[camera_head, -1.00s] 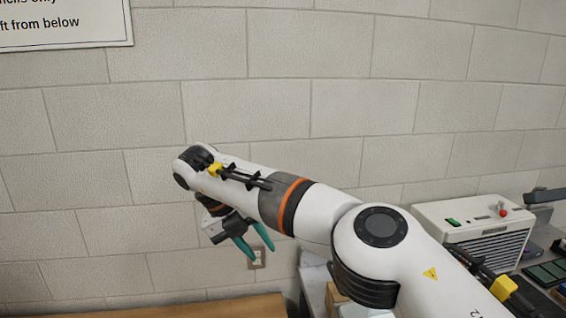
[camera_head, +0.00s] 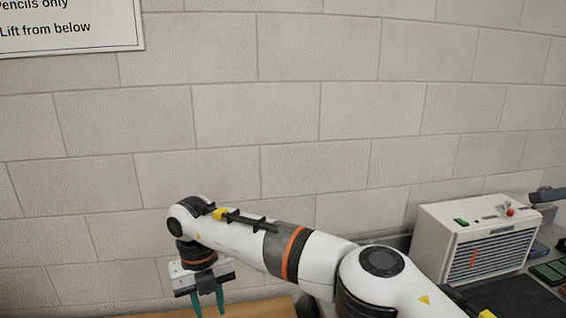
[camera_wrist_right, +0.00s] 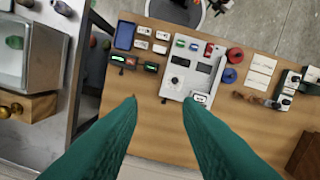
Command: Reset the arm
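My right arm comes in from the right in the head view. Its right gripper (camera_head: 208,303) hangs at the arm's end in front of the block wall, teal fingers pointing down, with the tips near the picture's bottom edge. In the right wrist view the two teal fingers (camera_wrist_right: 160,99) stand apart with nothing between them, so it is open and empty. They are above a wooden table (camera_wrist_right: 232,138). My left gripper is not in view.
A white boxy device (camera_head: 475,245) with a grille stands at the right. In the wrist view, a light grey tray (camera_wrist_right: 172,84), a blue tray (camera_wrist_right: 125,36), red round items (camera_wrist_right: 235,55) and several small things lie on the table. A glass-sided case (camera_wrist_right: 28,55) stands left.

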